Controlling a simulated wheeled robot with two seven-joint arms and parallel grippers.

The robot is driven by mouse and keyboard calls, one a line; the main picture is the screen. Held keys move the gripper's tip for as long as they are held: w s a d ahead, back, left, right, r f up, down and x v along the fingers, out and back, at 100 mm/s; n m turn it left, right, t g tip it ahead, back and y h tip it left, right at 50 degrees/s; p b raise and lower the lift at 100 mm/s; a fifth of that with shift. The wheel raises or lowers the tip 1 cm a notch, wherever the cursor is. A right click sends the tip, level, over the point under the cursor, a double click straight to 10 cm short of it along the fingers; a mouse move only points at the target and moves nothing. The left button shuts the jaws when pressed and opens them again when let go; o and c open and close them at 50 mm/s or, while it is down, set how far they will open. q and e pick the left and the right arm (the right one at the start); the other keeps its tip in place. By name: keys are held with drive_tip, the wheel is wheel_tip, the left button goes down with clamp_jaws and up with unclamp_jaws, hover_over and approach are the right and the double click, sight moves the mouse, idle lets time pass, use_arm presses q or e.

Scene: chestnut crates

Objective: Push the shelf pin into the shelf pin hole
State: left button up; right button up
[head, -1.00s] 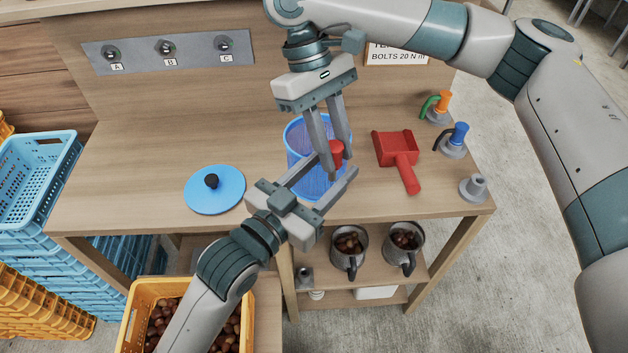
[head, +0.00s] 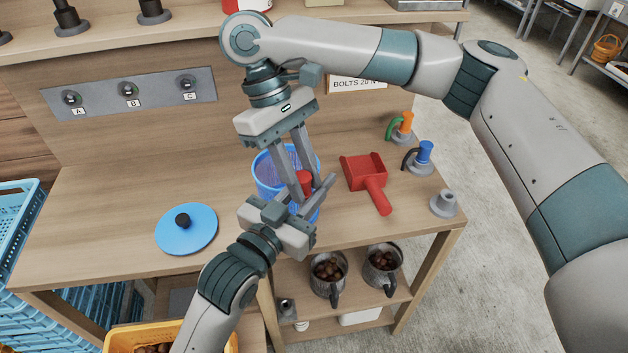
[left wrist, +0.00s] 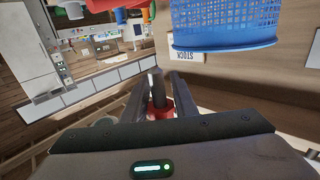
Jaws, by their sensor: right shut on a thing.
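A red-headed piece (head: 304,180), which I take for the shelf pin, is upright between my two grippers, above the table. In the left wrist view the red piece (left wrist: 160,109) and a grey stem show between those fingers. A grey panel (head: 105,99) on the back board has round fittings marked A, B and C; I cannot tell which is the shelf pin hole.
A blue basket (head: 266,172) stands just behind the grippers. A blue lid (head: 205,232) lies to the left, a red scoop (head: 364,172) to the right. Orange (head: 406,121) and blue (head: 425,151) plugs stand near an empty grey stand (head: 444,203).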

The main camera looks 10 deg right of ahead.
drive_tip(key=o, duration=1.2)
drive_tip(key=shift+r, duration=0.1)
drive_tip(key=v, duration=1.2)
drive_tip(key=shift+w, duration=0.1)
